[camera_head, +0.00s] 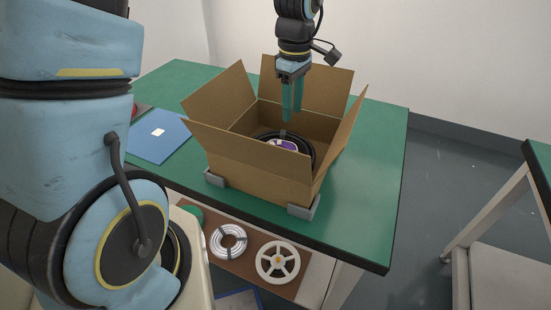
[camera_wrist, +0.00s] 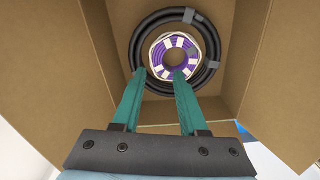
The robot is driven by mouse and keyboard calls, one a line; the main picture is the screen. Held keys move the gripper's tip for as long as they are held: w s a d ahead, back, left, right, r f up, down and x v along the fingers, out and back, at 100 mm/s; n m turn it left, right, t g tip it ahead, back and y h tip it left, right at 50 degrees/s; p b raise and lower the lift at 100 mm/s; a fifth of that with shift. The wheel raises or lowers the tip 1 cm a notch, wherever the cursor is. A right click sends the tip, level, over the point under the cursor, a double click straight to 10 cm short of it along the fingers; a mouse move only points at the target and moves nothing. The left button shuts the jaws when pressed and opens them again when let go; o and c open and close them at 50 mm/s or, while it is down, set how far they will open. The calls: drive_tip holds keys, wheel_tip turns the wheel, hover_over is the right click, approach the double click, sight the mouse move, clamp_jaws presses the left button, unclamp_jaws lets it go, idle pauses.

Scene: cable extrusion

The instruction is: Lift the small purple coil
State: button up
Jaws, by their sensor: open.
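The small purple coil (camera_wrist: 163,52) lies in the open cardboard box, inside the ring of a larger black coil (camera_wrist: 137,51). It has white bands around it and an open centre. In the head view only part of the purple coil (camera_head: 282,144) shows above the box's front wall. The black coil (camera_head: 303,140) shows around it there. My gripper (camera_head: 290,118) points down over the box opening, above the coils. In the wrist view its two teal fingers (camera_wrist: 156,77) are apart, with nothing between them. The fingertips overlap the purple coil's near edge in that view; I see no clear contact.
The cardboard box (camera_head: 250,175) has raised flaps and walls around the gripper. It stands on a green table (camera_head: 378,165) between grey corner brackets (camera_head: 304,211). A blue folder (camera_head: 157,139) lies left. A white coil (camera_head: 228,241) and white spool (camera_head: 277,262) sit on a lower shelf.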

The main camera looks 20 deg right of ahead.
drive_tip(key=f, duration=0.1)
drive_tip(key=w+f+b, duration=0.1)
drive_tip(key=shift+w+f, duration=0.1)
drive_tip(key=shift+f, duration=0.3)
hover_over(287, 144)
drive_tip(key=f, duration=0.4)
drive_tip(key=shift+d+f, duration=0.2)
drive_tip(key=shift+f, duration=0.2)
drive_tip(key=shift+a+f+p, duration=0.15)
drive_tip(key=shift+f+p, duration=0.35)
drive_tip(key=shift+f, duration=0.85)
drive_tip(key=shift+a+f+p, duration=0.1)
drive_tip(key=shift+f+p, duration=0.35)
drive_tip(key=shift+f, duration=0.85)
clamp_jaws()
